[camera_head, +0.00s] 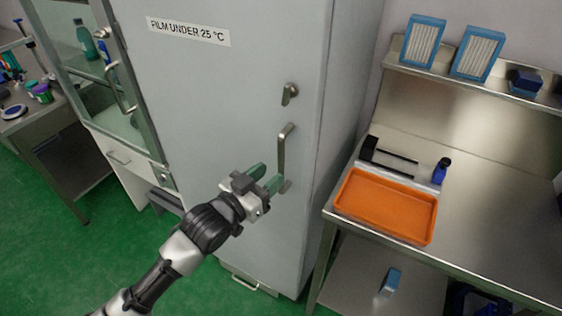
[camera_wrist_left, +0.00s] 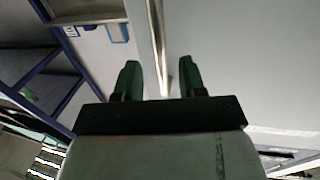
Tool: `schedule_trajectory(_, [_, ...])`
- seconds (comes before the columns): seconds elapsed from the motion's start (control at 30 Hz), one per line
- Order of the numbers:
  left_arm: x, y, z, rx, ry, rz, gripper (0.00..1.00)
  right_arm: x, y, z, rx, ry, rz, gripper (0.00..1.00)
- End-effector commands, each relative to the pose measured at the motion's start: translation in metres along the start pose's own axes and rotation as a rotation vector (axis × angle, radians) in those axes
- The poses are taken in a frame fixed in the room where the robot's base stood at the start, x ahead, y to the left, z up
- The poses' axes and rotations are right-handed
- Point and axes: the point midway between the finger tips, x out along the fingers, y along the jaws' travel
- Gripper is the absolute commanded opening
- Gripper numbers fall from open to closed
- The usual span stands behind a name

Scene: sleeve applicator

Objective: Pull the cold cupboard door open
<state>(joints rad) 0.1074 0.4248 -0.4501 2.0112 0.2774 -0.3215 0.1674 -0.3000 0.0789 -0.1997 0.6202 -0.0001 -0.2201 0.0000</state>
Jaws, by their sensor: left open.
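The cold cupboard door (camera_head: 225,130) is a tall grey panel with a label reading "FILM UNDER 25 °C"; it looks shut. Its upright metal bar handle (camera_head: 282,150) is on the right side of the door, below a small latch (camera_head: 289,93). My left gripper (camera_head: 266,179) is open, with green fingers, in front of the lower part of the handle. In the left wrist view the fingers (camera_wrist_left: 158,80) are spread, and a metal bar (camera_wrist_left: 157,45) runs down between them. I cannot tell whether either finger touches it. My right gripper is in neither view.
A steel bench (camera_head: 480,215) with an orange tray (camera_head: 386,205) and a blue bottle (camera_head: 441,171) stands right of the cupboard. A glass-fronted cabinet (camera_head: 85,60) with handles stands at the left. Green floor (camera_head: 90,250) is clear at the lower left.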

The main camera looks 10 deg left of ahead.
Motion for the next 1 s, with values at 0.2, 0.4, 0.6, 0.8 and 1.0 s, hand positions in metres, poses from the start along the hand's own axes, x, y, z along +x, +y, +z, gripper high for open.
schedule_trajectory(0.2, [0.035, 0.0, -0.001, 0.0, 0.001, 0.0, 0.41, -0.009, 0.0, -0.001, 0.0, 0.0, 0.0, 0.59])
schedule_trajectory(0.4, [0.047, 0.0, 0.0, 0.001, 0.0, -0.001, 0.41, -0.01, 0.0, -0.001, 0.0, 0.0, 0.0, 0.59])
schedule_trajectory(0.6, [0.048, 0.0, 0.001, 0.001, 0.0, -0.001, 0.41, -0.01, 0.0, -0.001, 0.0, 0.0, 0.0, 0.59])
schedule_trajectory(0.8, [0.048, 0.0, 0.001, 0.001, -0.001, -0.001, 0.19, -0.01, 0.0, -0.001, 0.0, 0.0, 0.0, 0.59])
schedule_trajectory(1.0, [0.048, 0.0, 0.001, 0.001, -0.001, -0.001, 0.0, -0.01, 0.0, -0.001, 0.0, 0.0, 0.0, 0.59])
